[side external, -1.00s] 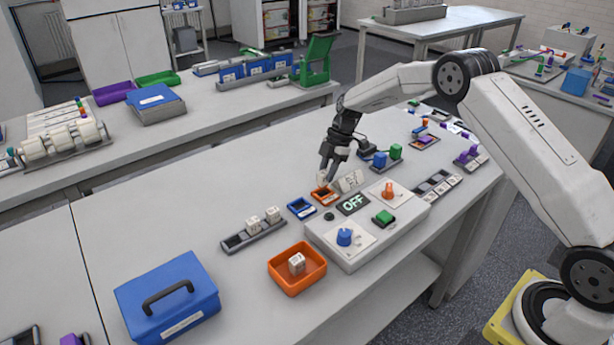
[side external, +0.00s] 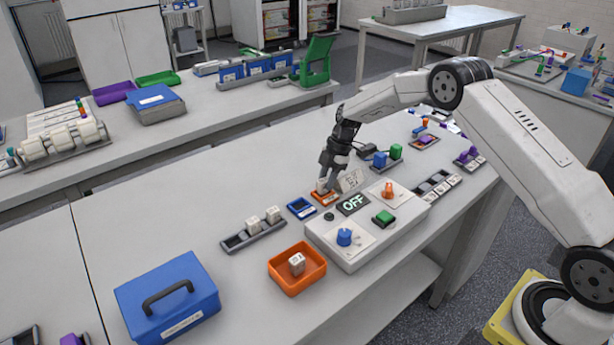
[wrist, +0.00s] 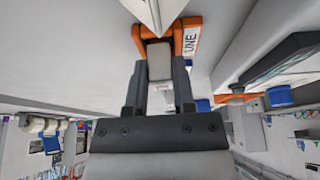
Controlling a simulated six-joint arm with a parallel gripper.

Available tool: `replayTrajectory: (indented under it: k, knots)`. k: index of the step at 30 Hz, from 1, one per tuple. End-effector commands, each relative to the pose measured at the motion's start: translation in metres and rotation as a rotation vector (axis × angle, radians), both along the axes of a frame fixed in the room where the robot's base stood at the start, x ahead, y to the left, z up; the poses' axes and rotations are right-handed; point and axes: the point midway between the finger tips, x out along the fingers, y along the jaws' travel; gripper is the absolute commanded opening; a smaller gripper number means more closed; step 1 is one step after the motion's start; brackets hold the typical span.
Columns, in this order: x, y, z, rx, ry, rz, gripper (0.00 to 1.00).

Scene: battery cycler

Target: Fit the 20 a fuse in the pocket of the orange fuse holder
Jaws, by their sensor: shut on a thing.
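My gripper (side external: 326,182) is shut on a white block-shaped fuse (wrist: 159,62), which sits between the two dark fingers in the wrist view. The orange fuse holder (side external: 329,199) lies on the bench right under the fingertips. In the wrist view, the holder's orange walls (wrist: 189,38) stand on both sides of the fuse's far end. The fuse is at the holder's pocket, but I cannot tell how deep it sits. The fuse's rating is not readable, and the pocket floor is hidden.
A blue holder (side external: 301,208) lies just left of the orange one. A white sign (side external: 350,181) and a control box (side external: 340,254) with an OFF display are close on the right. A fuse rack (side external: 236,243), an orange tray (side external: 284,283) and a blue case (side external: 140,312) stand nearer the camera.

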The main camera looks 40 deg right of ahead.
Motion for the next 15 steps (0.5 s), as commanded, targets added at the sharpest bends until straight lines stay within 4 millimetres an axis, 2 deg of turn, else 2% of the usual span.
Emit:
replayTrajectory:
  k: [14, 15]
  knots:
    - [0.0001, 0.0, -0.0044, 0.0, 0.0, 0.0, 0.0]
    - [0.0001, 0.0, -0.0044, 0.0, 0.0, 0.0, 0.38]
